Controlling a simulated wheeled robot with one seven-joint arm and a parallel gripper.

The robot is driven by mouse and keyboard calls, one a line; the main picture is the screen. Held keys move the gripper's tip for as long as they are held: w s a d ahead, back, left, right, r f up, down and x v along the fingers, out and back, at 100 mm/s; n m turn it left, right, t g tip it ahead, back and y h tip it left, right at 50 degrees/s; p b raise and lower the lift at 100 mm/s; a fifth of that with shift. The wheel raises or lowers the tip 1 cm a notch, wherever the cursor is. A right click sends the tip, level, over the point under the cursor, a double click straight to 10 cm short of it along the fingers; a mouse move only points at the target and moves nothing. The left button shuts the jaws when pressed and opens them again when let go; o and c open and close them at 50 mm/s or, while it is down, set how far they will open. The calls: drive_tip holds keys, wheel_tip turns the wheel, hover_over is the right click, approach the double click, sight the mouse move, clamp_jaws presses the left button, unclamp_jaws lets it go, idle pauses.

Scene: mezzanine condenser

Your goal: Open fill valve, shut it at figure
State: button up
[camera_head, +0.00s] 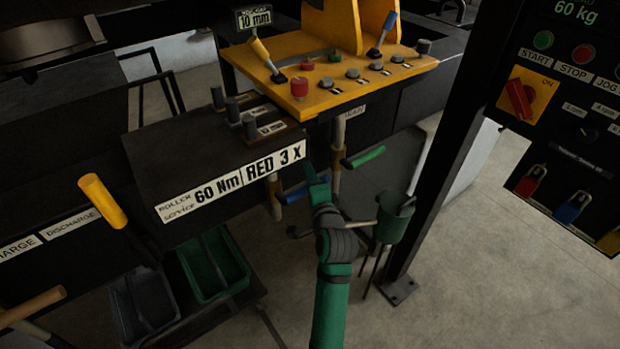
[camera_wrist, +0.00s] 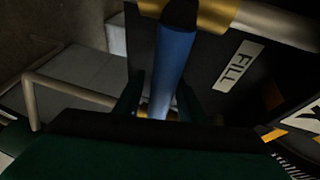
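The fill valve's blue lever (camera_wrist: 173,62) runs down the middle of the wrist view, beside a white FILL label (camera_wrist: 238,66) on a dark panel. In the head view the blue lever (camera_head: 296,192) points right from a brass valve body (camera_head: 274,190) below the bench. My gripper (camera_wrist: 160,95) has its two dark green fingers apart, one on each side of the lever; a gap shows on the left side, and the right side looks very close. In the head view my gripper (camera_head: 318,182) is at the lever's right end. A display (camera_head: 577,12) at the upper right reads 60 kg.
A green lever (camera_head: 366,157) on a second pipe is just right of my gripper. A green bucket (camera_head: 395,218) on a stand and a dark post (camera_head: 440,150) are further right. Sign plates (camera_head: 230,185) and the yellow control console (camera_head: 330,85) lie above.

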clamp_jaws()
